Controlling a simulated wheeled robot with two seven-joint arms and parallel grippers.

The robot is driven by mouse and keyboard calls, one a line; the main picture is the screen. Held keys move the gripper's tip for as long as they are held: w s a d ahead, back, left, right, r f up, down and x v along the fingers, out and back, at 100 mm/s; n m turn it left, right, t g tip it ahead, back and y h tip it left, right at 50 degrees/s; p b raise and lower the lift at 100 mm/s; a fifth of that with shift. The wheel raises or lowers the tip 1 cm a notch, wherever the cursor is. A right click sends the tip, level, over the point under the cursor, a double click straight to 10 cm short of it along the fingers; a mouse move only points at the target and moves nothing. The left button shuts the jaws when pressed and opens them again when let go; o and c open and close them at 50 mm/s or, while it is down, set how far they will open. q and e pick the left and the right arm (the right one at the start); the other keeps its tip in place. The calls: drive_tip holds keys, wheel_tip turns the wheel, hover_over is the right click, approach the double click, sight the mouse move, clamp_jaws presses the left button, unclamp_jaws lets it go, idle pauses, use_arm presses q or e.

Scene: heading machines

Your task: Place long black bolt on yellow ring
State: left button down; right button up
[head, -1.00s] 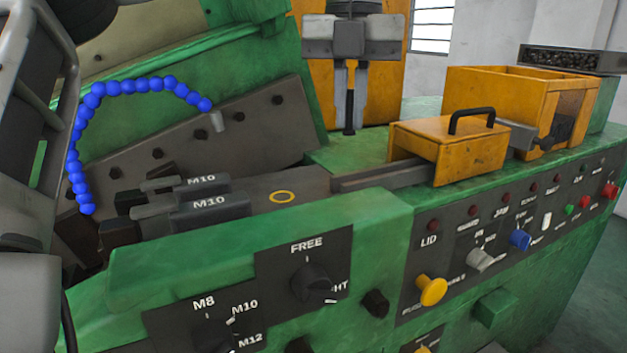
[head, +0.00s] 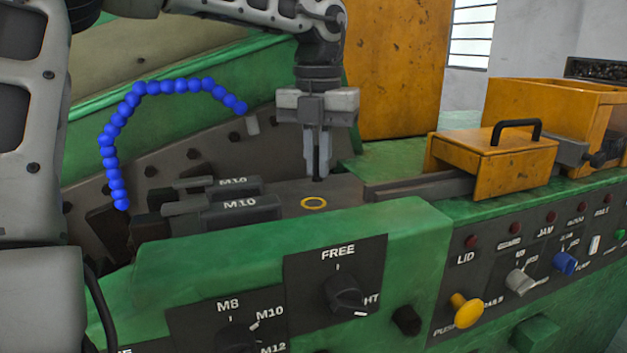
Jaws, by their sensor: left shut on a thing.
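The yellow ring (head: 314,203) lies flat on the grey metal bed of the green machine, to the right of the two M10 blocks. My left gripper (head: 318,160) points down, just behind and above the ring in the picture. It is shut on the long black bolt (head: 318,178), which hangs upright. Only the bolt's dark lower end shows below the fingers; they hide most of the rest. The bolt's end appears a little short of the ring in the picture. I cannot tell whether it touches the bed. My right gripper is not in view.
The M10 blocks (head: 240,212) and a blue beaded hose (head: 122,120) are left of the ring. A yellow cover with a black handle (head: 490,165) and an open yellow box (head: 572,105) stand right. The green front wall (head: 300,240) rises before the bed.

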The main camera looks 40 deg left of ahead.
sight(313, 203)
use_arm(q)
drive_tip(key=f, duration=0.1)
drive_tip(key=a+f, duration=0.1)
drive_tip(key=f, duration=0.1)
drive_tip(key=shift+f, duration=0.15)
drive_tip(key=shift+d+f, duration=0.1)
drive_tip(key=shift+f, duration=0.25)
drive_tip(key=shift+f, duration=0.15)
drive_tip(key=c, duration=1.5)
unclamp_jaws()
drive_tip(key=shift+c, duration=0.2)
wheel_tip(313, 203, up, 12)
drive_tip(key=shift+p, duration=0.35)
